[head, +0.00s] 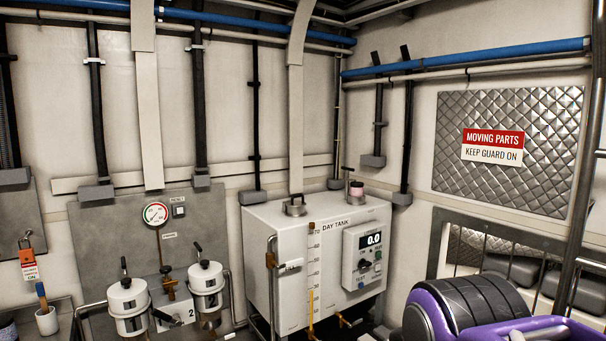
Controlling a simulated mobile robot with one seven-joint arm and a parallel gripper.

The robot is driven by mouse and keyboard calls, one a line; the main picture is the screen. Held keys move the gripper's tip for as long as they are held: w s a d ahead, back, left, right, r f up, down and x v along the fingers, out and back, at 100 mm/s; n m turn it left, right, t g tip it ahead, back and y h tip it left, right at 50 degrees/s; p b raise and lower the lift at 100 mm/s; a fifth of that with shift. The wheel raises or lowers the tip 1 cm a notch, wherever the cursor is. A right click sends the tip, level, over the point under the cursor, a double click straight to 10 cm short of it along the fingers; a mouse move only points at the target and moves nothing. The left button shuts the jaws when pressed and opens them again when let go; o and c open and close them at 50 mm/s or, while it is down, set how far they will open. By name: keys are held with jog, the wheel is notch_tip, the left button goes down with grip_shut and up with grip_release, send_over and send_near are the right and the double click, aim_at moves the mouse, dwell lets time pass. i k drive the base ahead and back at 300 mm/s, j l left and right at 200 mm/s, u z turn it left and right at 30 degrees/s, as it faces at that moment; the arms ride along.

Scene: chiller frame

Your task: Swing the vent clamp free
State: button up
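I cannot tell for sure which part is the vent clamp. On top of the white day tank (262,240) there is a small round fitting with a dark hooped handle (295,205). My gripper is not in view.
A pressure gauge (155,213) is on the grey wall plate. A display box (362,253) reading 0.0 is on the tank's front. An orange padlock and tag (28,263) hang at far left. A red warning sign (493,146) is on a quilted panel. Blue pipes (470,55) run overhead.

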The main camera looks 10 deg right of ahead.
aim_at(347, 169)
jog(key=z, duration=0.35)
jog(key=i+u, duration=0.15)
jog(key=u, duration=0.45)
jog(key=i+l+u, duration=0.55)
jog(key=l, duration=0.15)
jog(key=i+l+u, duration=0.1)
jog(key=l, duration=0.3)
jog(key=i+l, duration=0.2)
jog(key=l, duration=0.2)
jog(key=i+u, duration=0.05)
